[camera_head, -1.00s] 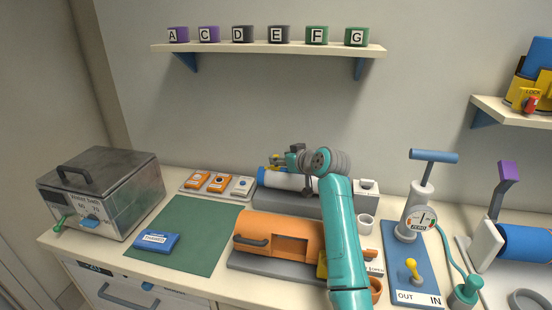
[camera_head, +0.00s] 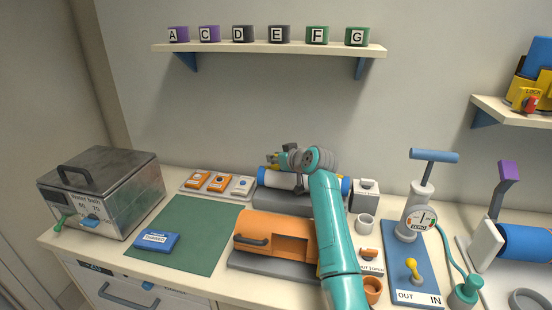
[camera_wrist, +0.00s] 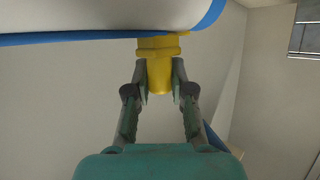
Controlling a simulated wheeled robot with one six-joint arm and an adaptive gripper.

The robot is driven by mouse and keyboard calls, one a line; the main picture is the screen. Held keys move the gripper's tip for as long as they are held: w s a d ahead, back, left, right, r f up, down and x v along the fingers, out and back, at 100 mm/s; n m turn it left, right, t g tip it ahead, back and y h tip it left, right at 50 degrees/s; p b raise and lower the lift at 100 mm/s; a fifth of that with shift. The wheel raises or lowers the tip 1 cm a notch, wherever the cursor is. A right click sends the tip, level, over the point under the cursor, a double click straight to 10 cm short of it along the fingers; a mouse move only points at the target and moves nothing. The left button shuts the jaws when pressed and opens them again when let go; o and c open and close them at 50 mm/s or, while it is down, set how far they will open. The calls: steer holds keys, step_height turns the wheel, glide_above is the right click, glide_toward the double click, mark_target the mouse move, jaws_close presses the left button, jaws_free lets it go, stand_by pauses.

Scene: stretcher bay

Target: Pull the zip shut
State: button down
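The white roll (camera_head: 282,182) with blue ends lies on a grey block at the back of the bench. A yellow pull tab (camera_wrist: 158,72) hangs beside the roll's white and blue edge (camera_wrist: 110,38) in the wrist view. In the head view my gripper (camera_head: 276,160) is just above the roll's left part. The zip's teeth and its ends cannot be made out.
An orange case (camera_head: 270,235) stands in front of the roll. A white box (camera_head: 366,194) and a white cup (camera_head: 365,224) are at its right. Button blocks on a tray (camera_head: 214,190) are at its left. The green mat (camera_head: 195,225) is mostly clear.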

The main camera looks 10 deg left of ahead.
steer(key=d, duration=1.9)
steer(key=shift+s, duration=0.3)
steer(key=c, duration=1)
jaws_free()
steer(key=shift+d, duration=0.15)
steer(key=v, duration=1.2)
